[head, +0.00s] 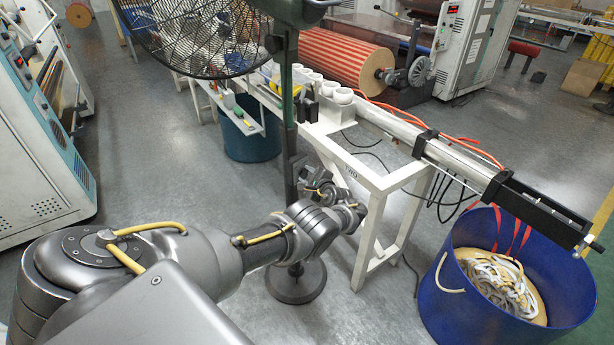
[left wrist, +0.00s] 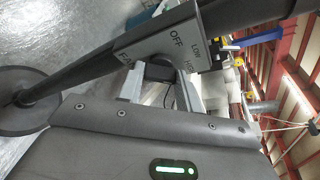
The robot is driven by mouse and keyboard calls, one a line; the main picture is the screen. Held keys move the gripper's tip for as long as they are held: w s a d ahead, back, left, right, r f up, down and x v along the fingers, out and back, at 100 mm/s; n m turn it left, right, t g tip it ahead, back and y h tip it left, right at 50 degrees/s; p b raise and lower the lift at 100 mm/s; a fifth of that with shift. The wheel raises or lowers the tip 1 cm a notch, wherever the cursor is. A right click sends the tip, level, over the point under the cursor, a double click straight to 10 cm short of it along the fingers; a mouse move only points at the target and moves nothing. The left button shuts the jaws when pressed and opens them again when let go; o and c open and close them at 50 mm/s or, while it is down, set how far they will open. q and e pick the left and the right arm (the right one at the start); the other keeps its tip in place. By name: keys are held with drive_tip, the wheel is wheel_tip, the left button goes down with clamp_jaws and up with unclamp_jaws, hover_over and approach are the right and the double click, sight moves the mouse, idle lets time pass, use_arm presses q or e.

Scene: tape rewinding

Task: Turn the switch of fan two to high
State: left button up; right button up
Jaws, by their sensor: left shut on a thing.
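A fan with a black wire cage (head: 205,35) stands upright on a dark pole (head: 288,150) with a round base (head: 296,284). In the left wrist view, a grey switch box (left wrist: 150,48) sits on the fan's pole (left wrist: 70,83), marked OFF, LOW and a partly covered third word. Its dark knob (left wrist: 160,71) lies between the fingers of my left gripper (left wrist: 160,82), which is shut on it. The knob's pointer is hidden, so its setting cannot be read. In the head view, my left arm reaches to the pole, and the switch is hidden. My right gripper is not in view.
A white-framed table (head: 385,190) with a long rail machine (head: 440,155) stands just right of the pole. A blue bin (head: 455,310) with tape scraps is at lower right. A control cabinet (head: 35,150) is at left. The floor between cabinet and pole is clear.

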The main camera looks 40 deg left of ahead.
use_arm(q)
drive_tip(key=o, duration=0.9)
drive_tip(key=shift+o, duration=0.4)
drive_tip(key=shift+s+d+r+p, duration=0.1)
drive_tip(key=shift+d+r+p, duration=0.15)
drive_tip(key=shift+p, duration=0.2)
drive_tip(key=p+v, duration=0.6)
drive_tip(key=v, duration=0.4)
drive_tip(key=shift+f, duration=0.15)
drive_tip(key=shift+d, duration=0.1)
